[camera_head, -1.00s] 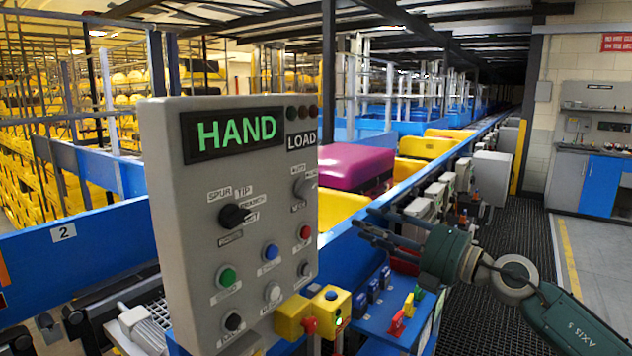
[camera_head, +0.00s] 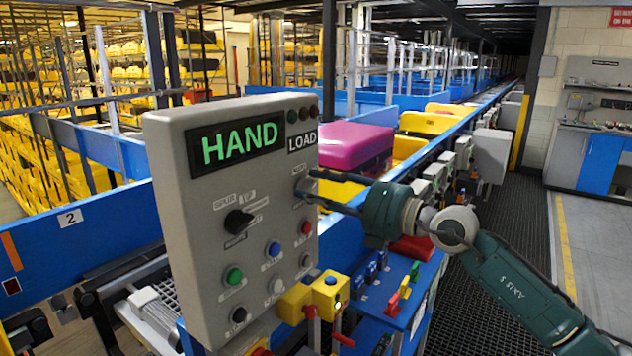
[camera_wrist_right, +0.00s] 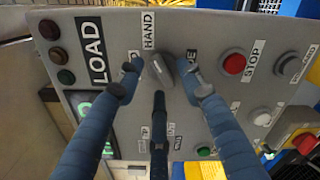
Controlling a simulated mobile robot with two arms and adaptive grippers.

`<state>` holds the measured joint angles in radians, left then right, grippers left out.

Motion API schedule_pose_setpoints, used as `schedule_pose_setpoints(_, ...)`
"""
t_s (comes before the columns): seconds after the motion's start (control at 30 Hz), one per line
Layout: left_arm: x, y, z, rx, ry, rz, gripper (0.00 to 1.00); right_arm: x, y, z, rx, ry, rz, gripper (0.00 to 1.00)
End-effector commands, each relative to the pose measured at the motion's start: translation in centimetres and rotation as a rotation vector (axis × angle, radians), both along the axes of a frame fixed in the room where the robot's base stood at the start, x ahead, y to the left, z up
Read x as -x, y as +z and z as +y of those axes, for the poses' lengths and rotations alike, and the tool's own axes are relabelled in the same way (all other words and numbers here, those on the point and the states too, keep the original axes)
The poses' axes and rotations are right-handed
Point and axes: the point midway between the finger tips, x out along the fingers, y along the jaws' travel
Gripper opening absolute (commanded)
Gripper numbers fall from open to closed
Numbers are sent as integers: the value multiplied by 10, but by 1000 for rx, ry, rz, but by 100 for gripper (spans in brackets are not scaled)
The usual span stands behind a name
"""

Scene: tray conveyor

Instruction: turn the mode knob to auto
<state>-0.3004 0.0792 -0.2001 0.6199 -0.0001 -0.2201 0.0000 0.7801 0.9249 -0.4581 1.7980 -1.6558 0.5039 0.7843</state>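The mode knob (camera_wrist_right: 161,70) is a grey knob on the grey control panel (camera_head: 185,290), at its upper right below the LOAD label. The lit display (camera_head: 238,143) reads HAND in green. In the right wrist view a HAND label stands beside the knob; another label is partly covered by a finger. My right gripper (camera_head: 308,187) is at the knob, its dark fingers spread. In the wrist view (camera_wrist_right: 162,80) two fingers stand on either side of the knob with gaps visible; a third finger lies in front. Contact cannot be told. My left gripper is not in view.
A black selector knob (camera_head: 238,221), coloured push buttons and a red STOP button (camera_wrist_right: 234,64) sit on the same panel. Yellow boxes with red levers (camera_head: 329,294) stick out below. A conveyor with a magenta case (camera_head: 352,146) runs behind.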

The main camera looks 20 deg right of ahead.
Motion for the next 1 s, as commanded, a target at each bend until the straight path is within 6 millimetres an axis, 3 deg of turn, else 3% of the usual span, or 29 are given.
schedule_pose_setpoints(0.33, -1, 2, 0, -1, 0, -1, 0, -3, 0, 3, 2, 0, -1, 36)
schedule_pose_setpoints(0.5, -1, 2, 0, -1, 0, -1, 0, -3, -1, 2, 1, 0, -1, 2)
schedule_pose_setpoints(0.53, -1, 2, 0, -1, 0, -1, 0, -3, -1, 3, 1, 0, -1, 0)
schedule_pose_setpoints(1.0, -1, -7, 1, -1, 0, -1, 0, -3, -3, 3, 67, 0, -51, 0)
